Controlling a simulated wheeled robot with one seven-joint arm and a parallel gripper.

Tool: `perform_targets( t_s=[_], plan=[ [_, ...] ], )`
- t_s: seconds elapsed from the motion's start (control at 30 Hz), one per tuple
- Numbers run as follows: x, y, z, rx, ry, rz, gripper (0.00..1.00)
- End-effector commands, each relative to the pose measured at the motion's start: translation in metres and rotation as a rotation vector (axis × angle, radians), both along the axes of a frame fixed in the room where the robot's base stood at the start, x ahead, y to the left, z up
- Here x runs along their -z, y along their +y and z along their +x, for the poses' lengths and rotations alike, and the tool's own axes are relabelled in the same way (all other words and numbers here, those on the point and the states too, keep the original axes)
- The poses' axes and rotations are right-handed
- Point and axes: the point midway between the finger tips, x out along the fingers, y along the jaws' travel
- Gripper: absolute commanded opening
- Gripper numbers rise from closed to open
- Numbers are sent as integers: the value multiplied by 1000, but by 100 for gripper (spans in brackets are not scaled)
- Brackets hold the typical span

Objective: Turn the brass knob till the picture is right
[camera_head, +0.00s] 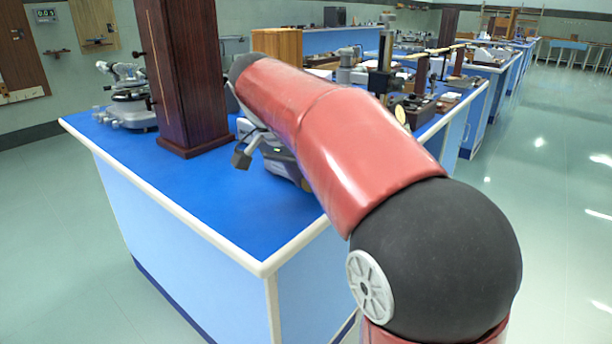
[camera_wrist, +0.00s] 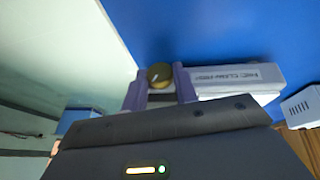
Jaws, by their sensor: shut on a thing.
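The knob's lower part is hidden between the fingers. In the head view my red arm reaches over the near blue bench (camera_head: 225,205) and covers most of what lies behind it. I cannot make out the knob there, and no picture or screen that it changes is readable.
A tall dark wooden column (camera_head: 181,75) stands on the bench left of my arm. A grey instrument (camera_head: 128,105) stands at the bench's far left. A pale lettered block (camera_wrist: 236,76) lies right of the fingers. More crowded benches run behind; the floor (camera_head: 545,200) at right is clear.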

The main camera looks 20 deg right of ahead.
Motion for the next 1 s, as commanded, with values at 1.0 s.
perform_targets(
  t_s=[1.0],
  plan=[
    [8, 9, 10, 0, 658, -484, 6]
  ],
)
